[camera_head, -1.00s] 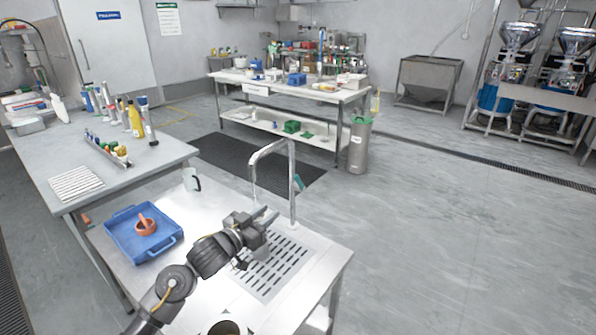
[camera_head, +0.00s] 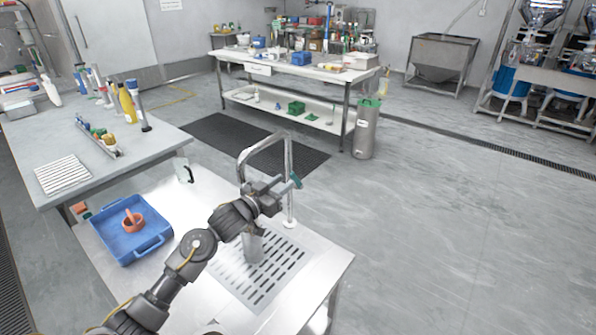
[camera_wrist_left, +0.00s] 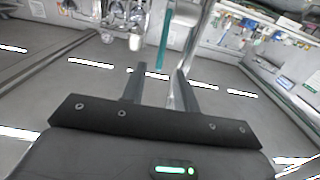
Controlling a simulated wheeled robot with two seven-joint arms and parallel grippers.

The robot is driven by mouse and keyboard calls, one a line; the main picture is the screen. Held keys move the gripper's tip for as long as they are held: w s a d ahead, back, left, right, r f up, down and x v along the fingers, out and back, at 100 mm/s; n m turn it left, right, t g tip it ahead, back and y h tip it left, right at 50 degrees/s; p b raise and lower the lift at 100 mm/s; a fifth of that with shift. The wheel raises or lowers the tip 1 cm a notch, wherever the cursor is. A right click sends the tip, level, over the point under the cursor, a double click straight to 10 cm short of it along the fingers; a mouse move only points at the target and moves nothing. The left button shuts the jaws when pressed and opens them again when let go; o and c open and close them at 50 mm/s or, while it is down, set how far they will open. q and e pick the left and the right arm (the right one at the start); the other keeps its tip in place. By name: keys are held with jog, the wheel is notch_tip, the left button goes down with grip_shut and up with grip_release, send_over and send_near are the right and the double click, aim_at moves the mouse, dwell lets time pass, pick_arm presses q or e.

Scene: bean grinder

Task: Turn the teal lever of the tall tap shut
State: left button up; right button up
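The tall tap (camera_head: 289,155) is a chrome upright pipe with an arched spout at the far edge of the steel sink table. Its teal lever (camera_head: 297,180) sticks out on the right side of the post. In the left wrist view the teal lever (camera_wrist_left: 165,38) shows as an upright bar beyond the fingertips, in line with the gap between them. My left gripper (camera_head: 278,188) is at the post at about lever height; its fingers (camera_wrist_left: 157,72) are apart with nothing between them. Whether a finger touches the post or lever I cannot tell. My right gripper is out of view.
A slotted drain grid (camera_head: 270,275) lies below my arm, with a grey object (camera_head: 253,247) on it, partly hidden. Open floor lies right of the table.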

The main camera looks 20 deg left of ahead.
aim_at(297, 181)
pick_arm(q)
jog(key=x, duration=0.6)
jog(key=shift+p, duration=0.35)
jog(key=shift+x, duration=0.8)
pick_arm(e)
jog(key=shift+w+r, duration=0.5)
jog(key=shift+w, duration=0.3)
pick_arm(q)
jog(key=shift+c, duration=0.3)
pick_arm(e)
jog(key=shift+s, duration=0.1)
pick_arm(q)
grip_shut()
